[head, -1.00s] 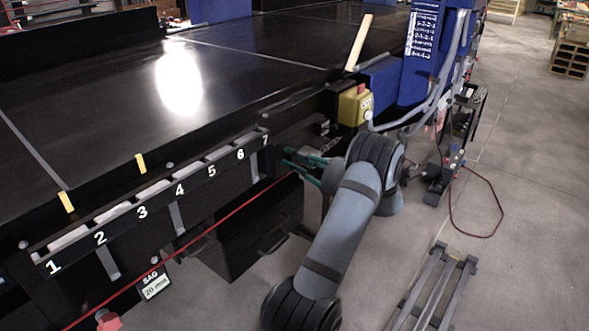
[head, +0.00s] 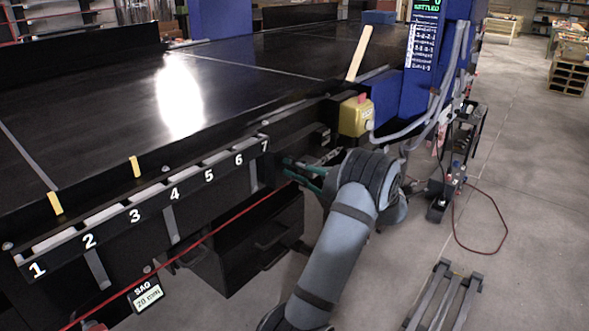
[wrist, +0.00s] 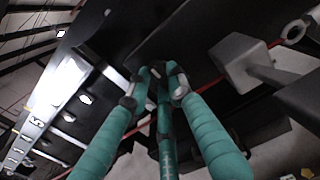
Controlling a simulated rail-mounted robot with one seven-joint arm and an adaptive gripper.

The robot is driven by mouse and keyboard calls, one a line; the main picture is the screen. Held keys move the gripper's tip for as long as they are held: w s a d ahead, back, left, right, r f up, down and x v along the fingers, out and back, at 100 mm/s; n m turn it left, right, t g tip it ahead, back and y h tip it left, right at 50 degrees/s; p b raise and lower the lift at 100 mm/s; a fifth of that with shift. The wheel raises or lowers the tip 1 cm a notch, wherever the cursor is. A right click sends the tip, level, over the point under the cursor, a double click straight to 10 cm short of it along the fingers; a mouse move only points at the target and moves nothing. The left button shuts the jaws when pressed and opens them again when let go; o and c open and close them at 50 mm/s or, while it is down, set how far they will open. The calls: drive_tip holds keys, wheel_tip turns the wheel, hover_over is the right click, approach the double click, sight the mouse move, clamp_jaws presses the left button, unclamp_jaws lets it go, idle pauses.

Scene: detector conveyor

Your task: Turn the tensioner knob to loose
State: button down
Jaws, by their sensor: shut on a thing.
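My gripper (head: 288,172), with teal fingers, is at the side of the black conveyor frame, below and right of number 7. In the wrist view my gripper (wrist: 158,78) has its fingers drawn together around a small dark part against a black surface. This is where the tensioner knob seems to be, but the fingers hide most of it, so its shape and turn angle cannot be told. The sag display (head: 148,296) hangs at the lower left and reads 20 mm.
A red cord (head: 205,241) runs along the conveyor side. A black drawer-like box (head: 250,245) hangs below my gripper. A yellow box with a red button (head: 355,117) is above my arm. A pale metal block (wrist: 245,62) is right of the fingers.

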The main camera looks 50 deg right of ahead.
drive_tip(key=c, duration=1.6)
unclamp_jaws()
drive_tip(key=shift+o, duration=0.3)
drive_tip(key=shift+s, duration=0.1)
drive_tip(key=s, duration=1.2)
drive_tip(key=shift+w+a, duration=0.1)
drive_tip(key=w, duration=1.2)
